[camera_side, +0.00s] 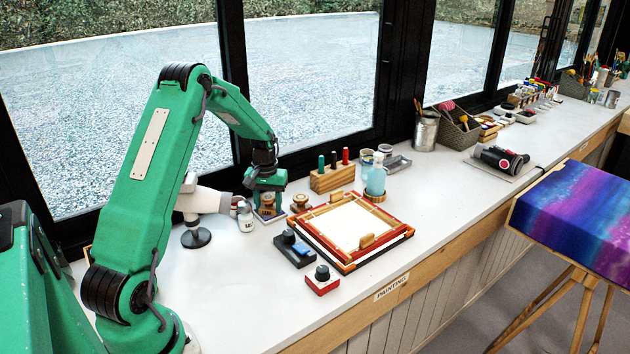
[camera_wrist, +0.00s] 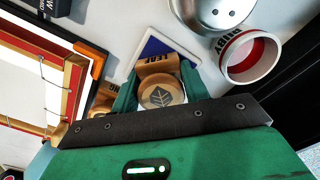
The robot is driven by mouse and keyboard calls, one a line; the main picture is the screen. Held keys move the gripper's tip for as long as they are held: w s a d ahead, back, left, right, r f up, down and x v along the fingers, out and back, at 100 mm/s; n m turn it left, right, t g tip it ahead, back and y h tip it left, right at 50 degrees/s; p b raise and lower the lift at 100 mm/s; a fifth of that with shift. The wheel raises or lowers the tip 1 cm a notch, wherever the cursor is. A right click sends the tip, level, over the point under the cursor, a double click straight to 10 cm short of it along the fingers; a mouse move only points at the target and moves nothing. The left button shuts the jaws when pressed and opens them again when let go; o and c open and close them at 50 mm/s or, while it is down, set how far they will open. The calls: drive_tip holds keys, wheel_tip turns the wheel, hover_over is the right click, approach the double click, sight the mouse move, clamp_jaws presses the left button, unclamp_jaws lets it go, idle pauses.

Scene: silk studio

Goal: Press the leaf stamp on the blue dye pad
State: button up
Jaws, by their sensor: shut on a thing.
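My gripper (camera_side: 267,200) is shut on the leaf stamp (camera_side: 267,209), a round wooden stamp with a leaf mark on top. In the wrist view the leaf stamp (camera_wrist: 162,91) sits between my green fingers (camera_wrist: 158,90), and its label reads LEAF. A white tile with a blue patch (camera_wrist: 152,48) shows under it; I cannot tell whether they touch.
A second wooden stamp (camera_side: 299,204) stands just right of the leaf stamp. A red-edged wooden frame with white cloth (camera_side: 350,225) lies right of the dye pad. A red pad (camera_side: 322,283) sits in front. The bench front left is clear.

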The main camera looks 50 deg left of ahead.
drive_tip(key=shift+s+d+f, duration=0.1)
drive_tip(key=shift+s+f, duration=0.05)
drive_tip(key=shift+r, duration=3.65)
